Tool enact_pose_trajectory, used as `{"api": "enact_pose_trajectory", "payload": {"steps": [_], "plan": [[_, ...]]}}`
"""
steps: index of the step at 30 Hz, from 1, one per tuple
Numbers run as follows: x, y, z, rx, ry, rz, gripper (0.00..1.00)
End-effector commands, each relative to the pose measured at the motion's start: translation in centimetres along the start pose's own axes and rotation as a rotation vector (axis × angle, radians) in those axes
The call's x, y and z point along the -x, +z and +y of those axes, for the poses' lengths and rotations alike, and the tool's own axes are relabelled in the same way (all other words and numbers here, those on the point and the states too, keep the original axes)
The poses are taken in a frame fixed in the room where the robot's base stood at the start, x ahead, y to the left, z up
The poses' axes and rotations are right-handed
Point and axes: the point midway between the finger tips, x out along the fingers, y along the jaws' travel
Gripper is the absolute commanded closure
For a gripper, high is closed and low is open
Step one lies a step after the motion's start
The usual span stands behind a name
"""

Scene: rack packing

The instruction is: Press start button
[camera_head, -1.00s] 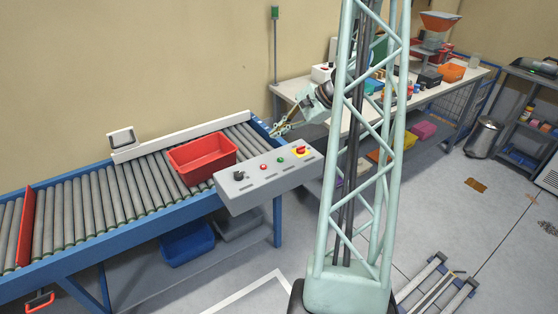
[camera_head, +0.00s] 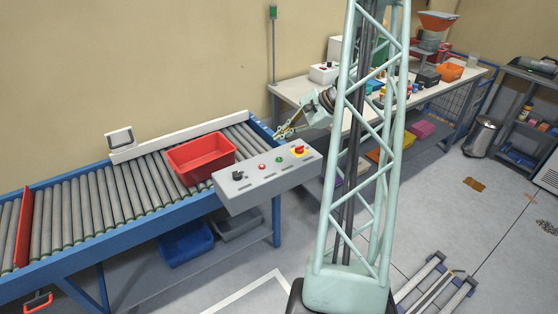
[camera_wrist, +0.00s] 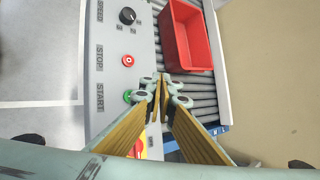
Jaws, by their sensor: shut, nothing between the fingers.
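In the wrist view the green button (camera_wrist: 128,96) shows beside the word START, partly covered by a finger. My gripper (camera_head: 278,135) is shut and empty, behind the panel's right half in the head view. In the wrist view my gripper (camera_wrist: 163,85) appears just right of the green button. Whether it touches the panel cannot be told.
A red bin (camera_head: 201,153) sits on the roller conveyor (camera_head: 118,191), left of my gripper. A black speed knob (camera_wrist: 127,16) is on the panel. A workbench (camera_head: 290,88) with several items stands behind my arm.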

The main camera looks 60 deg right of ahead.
Motion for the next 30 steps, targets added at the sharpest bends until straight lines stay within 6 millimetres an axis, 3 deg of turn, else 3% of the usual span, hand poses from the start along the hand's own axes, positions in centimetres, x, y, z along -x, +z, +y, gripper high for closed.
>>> {"api": "enact_pose_trajectory", "payload": {"steps": [30], "plan": [[-5.3, -3.9, 3.9, 0.000, 0.000, 0.000, 1.00]]}}
